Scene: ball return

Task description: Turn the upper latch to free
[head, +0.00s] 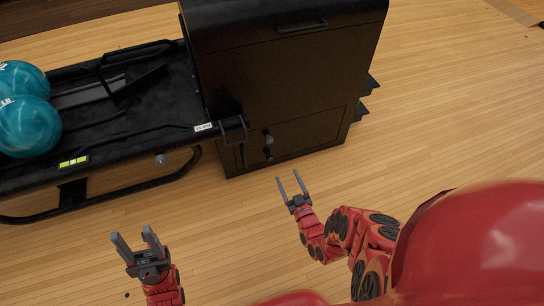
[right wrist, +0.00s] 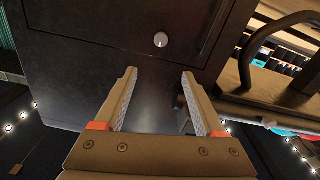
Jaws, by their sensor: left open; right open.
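The upper latch (head: 268,137) is a small light knob on the lower front of the black ball-return cabinet (head: 290,80). A second latch (head: 267,153) sits just below it. My right gripper (head: 291,184) is open and empty, in front of and apart from the cabinet, below the latches in the head view. In the right wrist view one round silver knob (right wrist: 161,40) shows on the dark panel beyond the open fingers (right wrist: 159,80); I cannot tell which latch it is. My left gripper (head: 133,240) is open and empty over the floor at the lower left.
A black ball rack (head: 120,140) joins the cabinet's left side and carries teal balls (head: 28,125). Its curved black tube foot (head: 130,192) runs low along the front. A dark bracket (head: 233,128) stands out left of the latches. The wooden floor before the cabinet is clear.

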